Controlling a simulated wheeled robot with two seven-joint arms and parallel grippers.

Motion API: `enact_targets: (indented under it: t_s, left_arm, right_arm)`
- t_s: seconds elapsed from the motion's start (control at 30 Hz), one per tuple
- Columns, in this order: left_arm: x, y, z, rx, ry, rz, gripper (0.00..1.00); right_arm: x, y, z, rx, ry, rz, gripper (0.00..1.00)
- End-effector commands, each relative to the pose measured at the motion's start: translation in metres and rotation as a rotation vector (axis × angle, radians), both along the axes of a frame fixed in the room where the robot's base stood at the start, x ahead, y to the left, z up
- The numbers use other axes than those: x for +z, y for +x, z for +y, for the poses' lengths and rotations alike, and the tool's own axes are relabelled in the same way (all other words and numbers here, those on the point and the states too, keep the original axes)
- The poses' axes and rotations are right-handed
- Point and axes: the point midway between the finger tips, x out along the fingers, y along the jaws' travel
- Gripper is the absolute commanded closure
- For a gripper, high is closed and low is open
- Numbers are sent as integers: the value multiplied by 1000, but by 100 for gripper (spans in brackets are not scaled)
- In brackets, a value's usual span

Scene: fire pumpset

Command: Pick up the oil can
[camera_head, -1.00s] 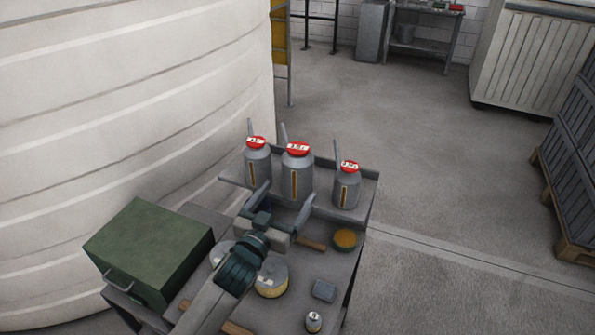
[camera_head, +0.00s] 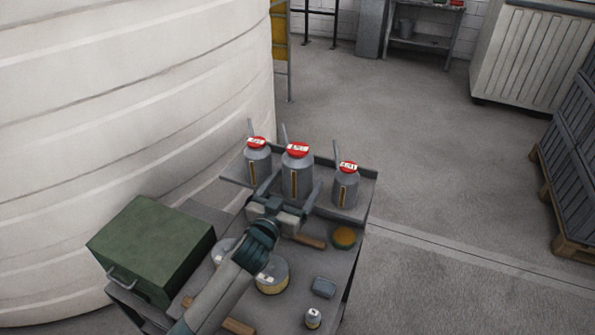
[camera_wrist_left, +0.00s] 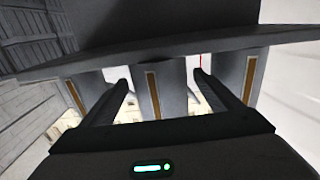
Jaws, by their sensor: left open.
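Three grey oil cans with red tops, thin spouts and brown sight strips stand upright in a row on the cart's raised shelf: a left one (camera_head: 257,164), a larger middle one (camera_head: 297,177) and a smaller right one (camera_head: 346,187). The task does not say which can is meant. My left gripper (camera_head: 294,188) is open in front of the middle can, one finger towards each side of it. In the left wrist view the middle can (camera_wrist_left: 160,87) shows between the two fingertips (camera_wrist_left: 158,78). Whether the fingers touch it cannot be told. My right gripper is not in view.
A green box (camera_head: 152,248) stands at the cart's left. A tin (camera_head: 271,276), an orange-topped tin (camera_head: 344,238), a small grey block (camera_head: 323,287) and a little bottle (camera_head: 313,318) are on the lower top. A large white tank (camera_head: 130,120) rises close behind left.

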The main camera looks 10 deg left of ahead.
Motion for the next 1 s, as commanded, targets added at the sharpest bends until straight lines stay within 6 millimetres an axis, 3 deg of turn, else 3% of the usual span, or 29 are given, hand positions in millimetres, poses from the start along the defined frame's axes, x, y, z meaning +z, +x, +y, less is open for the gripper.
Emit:
enact_targets:
  t_s: [0.03,0.2,0.3,0.67,1.0]
  left_arm:
    - [0,0,0,0,0,0,15]
    - [0,0,0,0,0,0,56]
    - [3,0,0,-1,-1,-6,74]
    - [9,1,0,-1,0,-7,74]
    - [51,1,0,-2,-1,-11,74]
  right_arm:
    - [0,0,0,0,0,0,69]
    - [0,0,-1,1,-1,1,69]
    - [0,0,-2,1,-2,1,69]
    - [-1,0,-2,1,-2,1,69]
    - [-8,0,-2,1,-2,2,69]
